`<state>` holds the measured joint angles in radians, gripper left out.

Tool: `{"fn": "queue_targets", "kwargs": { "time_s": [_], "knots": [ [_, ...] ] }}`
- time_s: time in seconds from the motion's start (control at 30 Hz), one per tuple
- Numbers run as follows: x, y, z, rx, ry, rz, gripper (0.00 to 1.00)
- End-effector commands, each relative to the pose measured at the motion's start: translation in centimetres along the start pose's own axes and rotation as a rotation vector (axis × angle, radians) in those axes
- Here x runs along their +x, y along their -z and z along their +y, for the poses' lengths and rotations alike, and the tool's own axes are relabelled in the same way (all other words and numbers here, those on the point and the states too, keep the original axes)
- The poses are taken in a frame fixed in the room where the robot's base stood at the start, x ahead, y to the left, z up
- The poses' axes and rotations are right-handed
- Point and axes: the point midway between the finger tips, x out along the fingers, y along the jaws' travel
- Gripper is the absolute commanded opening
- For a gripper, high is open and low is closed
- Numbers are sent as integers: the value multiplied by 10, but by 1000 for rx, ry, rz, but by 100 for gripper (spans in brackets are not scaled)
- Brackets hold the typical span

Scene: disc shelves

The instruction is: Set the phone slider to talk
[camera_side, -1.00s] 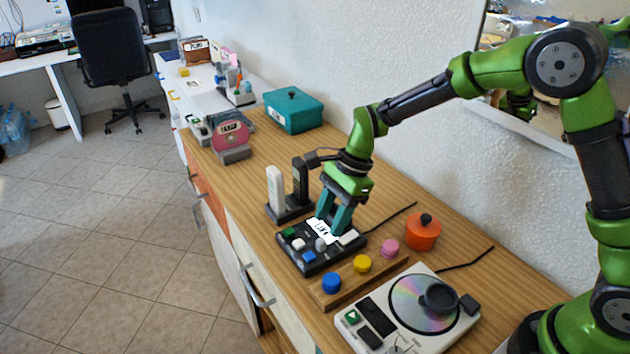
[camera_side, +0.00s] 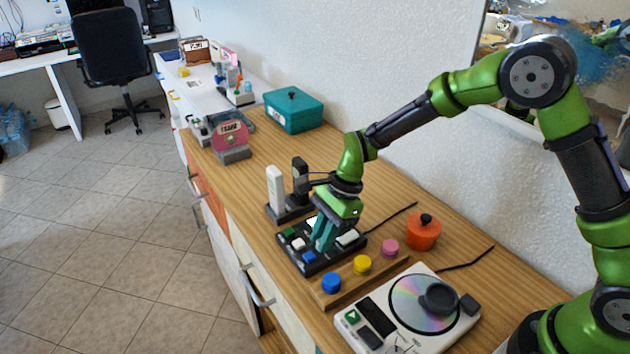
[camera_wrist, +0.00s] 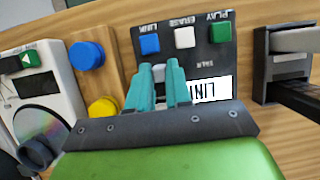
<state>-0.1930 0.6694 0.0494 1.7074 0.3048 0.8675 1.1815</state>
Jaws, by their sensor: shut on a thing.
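The phone base (camera_side: 338,258) is a black panel on the wooden counter, with green, white and blue buttons. It also shows in the wrist view (camera_wrist: 207,56), with LINK, ERASE, PLAY and TALK lettering upside down. A white display (camera_wrist: 212,89) shows part of a word that looks like LINK. My gripper (camera_side: 320,243) points down at the middle of the base. In the wrist view its teal fingers (camera_wrist: 160,72) are shut on the small grey slider knob (camera_wrist: 158,74), mostly hidden between them. The knob's exact place along its track cannot be seen.
A white and a black handset (camera_side: 276,188) stand in a cradle behind the base. A wooden strip with blue (camera_side: 331,283), yellow (camera_side: 362,264) and pink knobs lies in front. A disc player (camera_side: 350,335) and an orange pot (camera_side: 423,232) are to the right.

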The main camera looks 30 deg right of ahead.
Motion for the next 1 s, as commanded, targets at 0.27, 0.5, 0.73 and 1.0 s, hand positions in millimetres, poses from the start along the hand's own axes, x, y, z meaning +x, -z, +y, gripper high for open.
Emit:
{"fn": "queue_targets", "kwargs": {
  "time_s": [0.27,0.5,0.73,1.0],
  "knots": [
    [0,0,-1,0,1,0,0],
    [0,0,-27,0,1,0,0],
    [0,0,-38,0,3,0,0],
    [-1,0,-39,-1,9,0,31]
  ]
}}
